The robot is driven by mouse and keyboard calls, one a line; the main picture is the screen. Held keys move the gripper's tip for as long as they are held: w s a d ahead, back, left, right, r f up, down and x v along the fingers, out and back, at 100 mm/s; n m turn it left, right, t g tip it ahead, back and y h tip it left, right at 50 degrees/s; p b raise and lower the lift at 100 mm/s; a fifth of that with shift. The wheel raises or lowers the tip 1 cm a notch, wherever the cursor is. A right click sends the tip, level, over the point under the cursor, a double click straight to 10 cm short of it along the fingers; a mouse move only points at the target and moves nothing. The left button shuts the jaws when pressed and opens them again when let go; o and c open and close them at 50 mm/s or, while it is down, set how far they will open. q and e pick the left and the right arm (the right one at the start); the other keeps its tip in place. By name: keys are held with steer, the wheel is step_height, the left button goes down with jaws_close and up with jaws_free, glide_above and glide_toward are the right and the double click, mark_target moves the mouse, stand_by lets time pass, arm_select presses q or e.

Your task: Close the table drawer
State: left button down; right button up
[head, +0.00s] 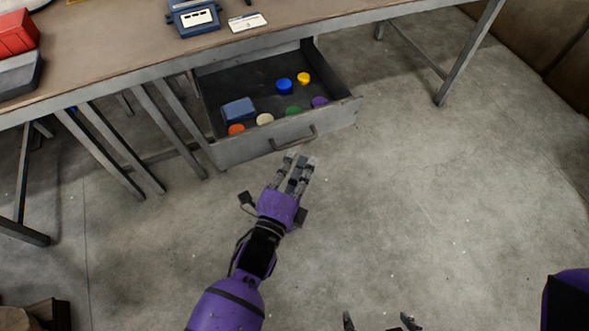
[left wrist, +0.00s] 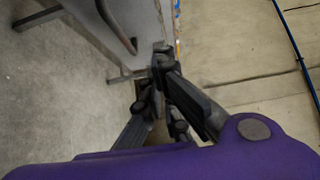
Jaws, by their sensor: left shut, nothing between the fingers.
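The table drawer (head: 262,148) is pulled out from under the table (head: 118,72). Its grey front carries a bar handle (head: 293,138), and the handle also shows at the top of the left wrist view (left wrist: 116,28). My left gripper (head: 300,160) is shut and empty, just in front of the drawer front and below the handle in the head view. In the left wrist view its fingertips (left wrist: 161,62) are close to the drawer front; I cannot tell whether they touch. My right gripper (head: 380,320) shows only by its fingertips at the bottom edge, spread apart.
In the drawer lie several coloured caps, such as a blue one (head: 284,86), and a blue box (head: 238,111). On the table are a blue device (head: 193,17), a white card (head: 248,22) and a red box (head: 14,36). The floor to the right is clear.

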arm_select(q)
steer(key=w+d, duration=0.1)
steer(key=w, duration=0.7)
steer(key=shift+w, duration=0.25)
arm_select(e)
steer(key=shift+s+d+f, duration=0.15)
steer(key=shift+s+f, duration=0.2)
steer(key=shift+s, duration=0.05)
steer(key=shift+w+r, duration=0.1)
